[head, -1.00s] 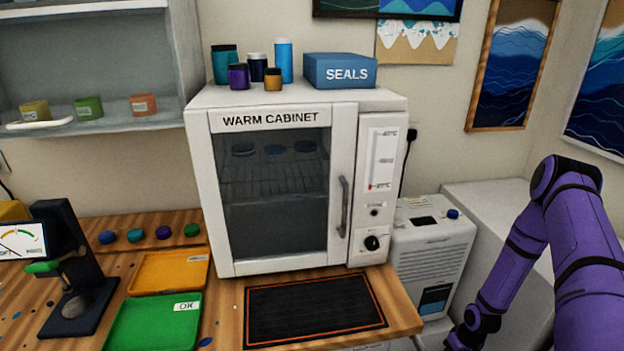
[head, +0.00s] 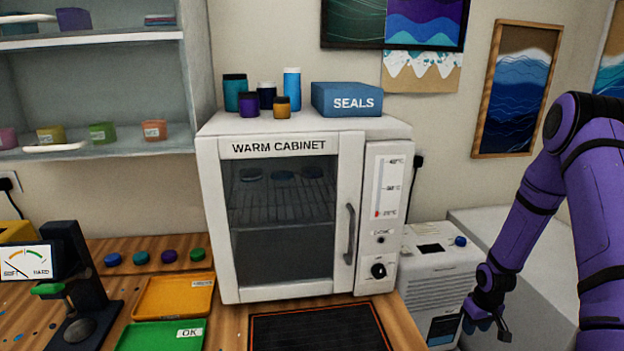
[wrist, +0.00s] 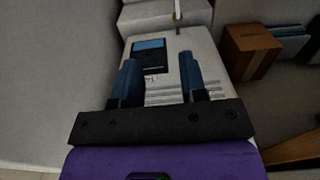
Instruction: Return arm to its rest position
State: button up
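My purple arm stands at the right of the head view, bent and pointing down. My gripper (head: 487,326) hangs low in front of a white box-shaped unit beside the bench. In the wrist view my gripper (wrist: 158,82) shows two dark blue fingers set well apart, with nothing between them. Beyond the fingers lies the white unit (wrist: 206,82) with its vents and blue-and-black label. The fingers appear apart from the unit, though the exact distance cannot be told.
The closed warm cabinet (head: 376,151) stands on the wooden bench (head: 410,327), left of my arm. A dark mat (head: 318,330) lies in front of it. A green tray (head: 160,337) and an orange tray (head: 174,297) are farther left. A brown box (wrist: 250,50) shows in the wrist view.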

jog(key=s+a+r+t+h, duration=0.1)
jog(key=a+r, duration=0.2)
jog(key=r, duration=0.8)
jog(key=s+a+r, duration=0.1)
jog(key=a+r, duration=0.2)
jog(key=r, duration=0.9)
jog(key=s+a+r+t+h, duration=0.1)
jog(key=a+r, duration=0.2)
jog(key=r, duration=0.8)
jog(key=s+a+r+t, duration=0.1)
jog(key=s+a+r, duration=0.2)
jog(key=s+r, duration=0.2)
jog(key=s+a+r+t+y, duration=0.1)
jog(key=s+a+r, duration=0.3)
jog(key=s, duration=0.5)
jog(key=s+a+r+m, duration=0.1)
jog(key=s+a+r, duration=0.3)
jog(key=s+r, duration=0.3)
jog(key=shift+s+a+t+y, duration=0.25)
jog(key=shift+s+t+y, duration=0.15)
jog(key=shift+s, duration=0.2)
